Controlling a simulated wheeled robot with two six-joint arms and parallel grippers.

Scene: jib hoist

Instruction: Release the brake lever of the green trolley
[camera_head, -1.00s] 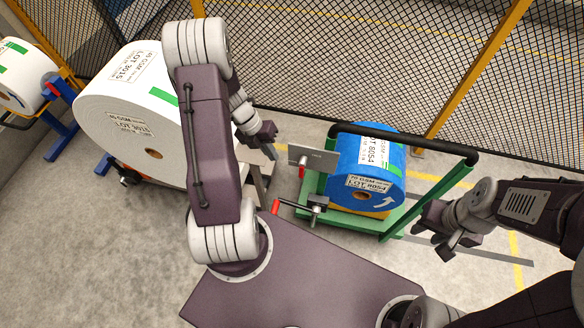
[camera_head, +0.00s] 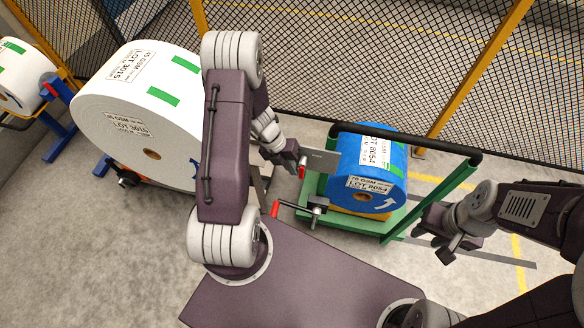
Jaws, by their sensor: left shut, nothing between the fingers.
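The green trolley (camera_head: 458,187) stands right of centre and carries a blue roll (camera_head: 372,160). On its left side is a grey plate (camera_head: 322,157) with a short red grip (camera_head: 302,170). Below it, a second red handle (camera_head: 275,209) sits on a rod from a dark clamp-like part (camera_head: 317,206). I cannot tell for certain which red part is the brake lever. My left gripper (camera_head: 297,161) is shut and empty, close by the plate and upper red grip; contact is unclear. My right gripper (camera_head: 434,243) is right of the trolley, apart from it; its finger gap is unclear.
A large white roll (camera_head: 140,105) on a stand is at the left, with another white roll (camera_head: 22,75) behind it. A mesh fence (camera_head: 380,60) with yellow posts closes off the back. Grey floor (camera_head: 90,250) is free at the lower left.

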